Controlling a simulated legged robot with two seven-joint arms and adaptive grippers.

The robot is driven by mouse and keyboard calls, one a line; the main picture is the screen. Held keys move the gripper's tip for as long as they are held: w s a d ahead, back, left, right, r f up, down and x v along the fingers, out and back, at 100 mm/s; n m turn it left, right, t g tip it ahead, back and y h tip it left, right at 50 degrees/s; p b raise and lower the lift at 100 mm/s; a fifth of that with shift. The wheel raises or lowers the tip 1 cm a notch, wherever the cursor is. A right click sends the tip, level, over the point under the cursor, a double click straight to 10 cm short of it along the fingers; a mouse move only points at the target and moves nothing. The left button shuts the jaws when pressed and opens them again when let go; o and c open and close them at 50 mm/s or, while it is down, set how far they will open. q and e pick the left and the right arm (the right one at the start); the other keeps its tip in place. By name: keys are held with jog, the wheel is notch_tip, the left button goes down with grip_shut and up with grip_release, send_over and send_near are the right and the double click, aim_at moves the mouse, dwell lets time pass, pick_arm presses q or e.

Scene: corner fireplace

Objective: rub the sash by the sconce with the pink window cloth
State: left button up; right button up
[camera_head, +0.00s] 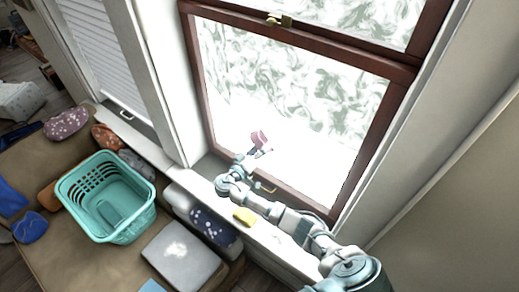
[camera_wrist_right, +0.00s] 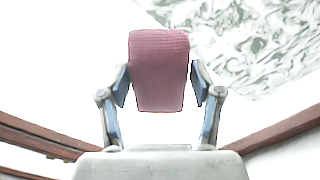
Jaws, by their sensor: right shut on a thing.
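The window's lower sash (camera_head: 207,95) has a dark red-brown frame around a bright pane. Grey-green swirls cover the pane's upper part; its lower part is plain white. My right gripper (camera_head: 257,151) is shut on the pink window cloth (camera_head: 259,137), in front of the lower pane. In the right wrist view the pink cloth (camera_wrist_right: 159,70) stands upright, pinched between the two blue-grey fingers. I cannot tell whether it touches the glass. No sconce shows. My left gripper is not in view.
A yellow cloth or sponge (camera_head: 244,215) lies on the white sill beneath my right arm. A teal basket (camera_head: 78,206) stands at the left among several cushions. A brass latch (camera_head: 280,19) sits above the pane, and a pull (camera_head: 265,187) is on the bottom rail.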

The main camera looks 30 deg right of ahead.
jog(key=shift+x, duration=0.8)
